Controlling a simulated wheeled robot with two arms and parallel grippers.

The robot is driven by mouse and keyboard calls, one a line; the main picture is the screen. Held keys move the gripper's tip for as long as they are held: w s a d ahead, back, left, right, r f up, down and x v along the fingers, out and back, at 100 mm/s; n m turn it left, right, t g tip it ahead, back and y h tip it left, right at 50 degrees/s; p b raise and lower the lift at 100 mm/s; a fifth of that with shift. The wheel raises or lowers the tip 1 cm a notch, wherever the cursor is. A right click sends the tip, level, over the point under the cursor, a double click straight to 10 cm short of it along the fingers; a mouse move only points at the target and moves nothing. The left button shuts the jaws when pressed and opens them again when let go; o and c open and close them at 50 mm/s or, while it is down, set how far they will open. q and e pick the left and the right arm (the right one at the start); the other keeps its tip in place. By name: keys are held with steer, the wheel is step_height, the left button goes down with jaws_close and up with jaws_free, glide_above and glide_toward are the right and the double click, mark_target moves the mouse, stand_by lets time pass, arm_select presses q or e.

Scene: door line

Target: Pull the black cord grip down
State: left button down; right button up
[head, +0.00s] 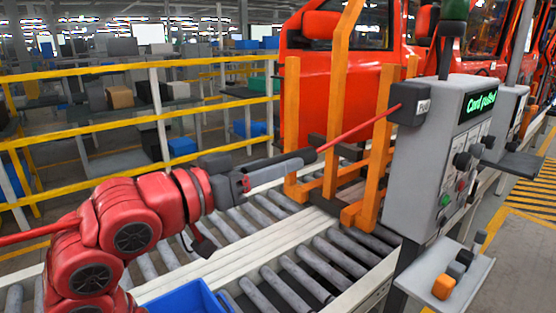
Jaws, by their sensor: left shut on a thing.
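The black cord grip (297,159) is a dark cylinder at the end of a taut red cord (360,127). The cord slopes up to the right to a dark box labelled "Pull" (408,104) on the side of a grey control box (424,165). The green display (481,102) on that box reads "Cord pulled". My left gripper (275,172) reaches in from the left above the rollers and is shut on the grip, partly hiding it. My right gripper is not in view.
A roller conveyor (300,275) runs below, with an orange rack (338,110) standing on it. A blue bin (185,300) is at the bottom. A small tray (445,270) juts out below the control box. Yellow railings (120,135) stand behind; a red vehicle cab (310,85) is beyond.

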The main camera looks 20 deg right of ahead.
arm_select(q)
steer(key=c, duration=0.6)
jaws_free()
steer(key=shift+o, duration=0.2)
steer(key=shift+a, duration=0.1)
steer(key=b+v, duration=0.3)
steer(key=v, duration=1.4)
steer(key=shift+a+r, duration=0.1)
